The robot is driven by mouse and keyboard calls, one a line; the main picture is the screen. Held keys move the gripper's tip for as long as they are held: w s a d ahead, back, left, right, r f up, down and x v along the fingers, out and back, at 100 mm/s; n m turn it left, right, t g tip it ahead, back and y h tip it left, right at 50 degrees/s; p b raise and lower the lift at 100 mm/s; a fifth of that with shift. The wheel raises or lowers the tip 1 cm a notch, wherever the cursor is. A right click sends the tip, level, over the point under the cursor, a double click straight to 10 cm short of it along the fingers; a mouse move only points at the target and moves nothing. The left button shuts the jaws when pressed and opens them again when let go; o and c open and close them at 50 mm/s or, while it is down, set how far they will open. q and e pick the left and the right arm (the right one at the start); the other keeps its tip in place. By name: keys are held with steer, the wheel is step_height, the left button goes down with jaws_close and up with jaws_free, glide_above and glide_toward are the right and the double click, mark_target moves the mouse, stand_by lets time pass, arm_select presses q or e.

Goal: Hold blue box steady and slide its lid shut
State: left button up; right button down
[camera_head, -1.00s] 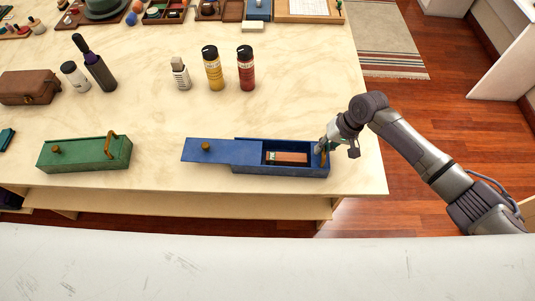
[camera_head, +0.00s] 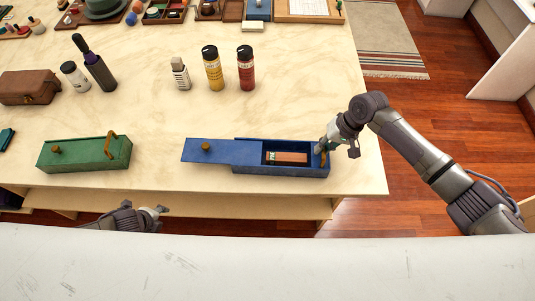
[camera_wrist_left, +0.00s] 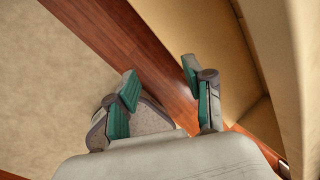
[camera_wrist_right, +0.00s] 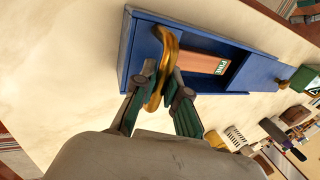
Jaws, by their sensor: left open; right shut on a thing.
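The blue box (camera_head: 282,172) lies on the table near its front right edge. Its blue lid (camera_head: 222,151), with a round brown knob (camera_head: 206,146), is slid out to the left, so the right part of the box is open. A reddish-brown block (camera_head: 287,157) lies inside; it also shows in the right wrist view (camera_wrist_right: 203,62). My right gripper (camera_head: 324,146) is shut on the yellow-brown handle (camera_wrist_right: 162,62) at the box's right end. My left gripper (camera_head: 163,210) is open and empty, low in front of the table edge; its fingers show in the left wrist view (camera_wrist_left: 165,95).
A green box (camera_head: 85,154) with a knob and handle lies left of the blue box. Bottles, including a yellow one (camera_head: 212,68) and a red one (camera_head: 246,68), stand behind. A brown case (camera_head: 30,87) is at far left. The table between the two boxes is clear.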

arm_select(q)
steer(key=a+r+m+y, duration=0.1)
steer(key=a+r+m, duration=0.5)
steer(key=a+r, duration=0.3)
steer(key=w+r+n+y, duration=0.1)
steer(key=w, duration=0.2)
steer(key=w+d+r+n, duration=0.1)
steer(key=w+r, duration=0.1)
steer(key=w, duration=0.2)
steer(key=w+r+n+t+y, duration=0.1)
steer(key=w+r, duration=0.1)
steer(key=w, duration=0.2)
steer(key=shift+w+d+y, duration=0.1)
steer(key=shift+d+y, duration=0.2)
steer(key=shift+d, duration=0.1)
steer(key=w+d+n, duration=0.1)
steer(key=d, duration=0.1)
steer(key=w+d+r+n, duration=0.1)
steer(key=w+d, duration=0.1)
steer(key=w+d+r+n+g, duration=0.1)
steer(key=w+d, duration=0.1)
steer(key=w+d+r+n+g+h, duration=0.1)
steer(key=w+d+r+n+g, duration=0.15)
steer(key=d, duration=0.45)
step_height(320, 180, up, 6)
steer(key=n+g+h, duration=0.2)
glide_above(205, 145)
steer(key=shift+a+f, duration=0.1)
steer(key=shift+f, duration=0.5)
step_height(205, 145, down, 9)
